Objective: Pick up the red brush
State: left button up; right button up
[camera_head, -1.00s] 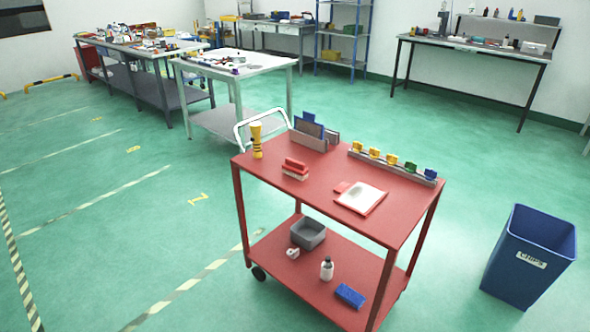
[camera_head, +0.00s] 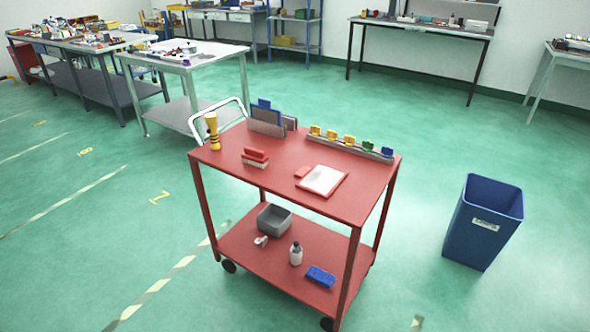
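A red brush (camera_head: 256,156) with pale bristles lies on the top shelf of the red cart (camera_head: 215,165). It rests bristles down near the left front part of the shelf, between a yellow and black object and a white pad with red edges. Neither of my grippers shows in the head view.
The cart's top also holds a yellow and black object (camera_head: 212,131), a grey holder (camera_head: 267,126), a rail with coloured clips (camera_head: 349,143) and a white pad (camera_head: 322,180). A blue bin (camera_head: 482,222) stands right. Green floor is open around the cart.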

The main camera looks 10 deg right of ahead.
aim_at(257, 157)
jog(key=i+j+z, duration=0.2)
jog(key=i+j, duration=0.2)
jog(key=i+j+z, duration=0.15)
jog(key=i+j, duration=0.25)
jog(key=i+j+z, duration=0.2)
jog(key=i+j, duration=0.15)
jog(key=j, duration=0.3)
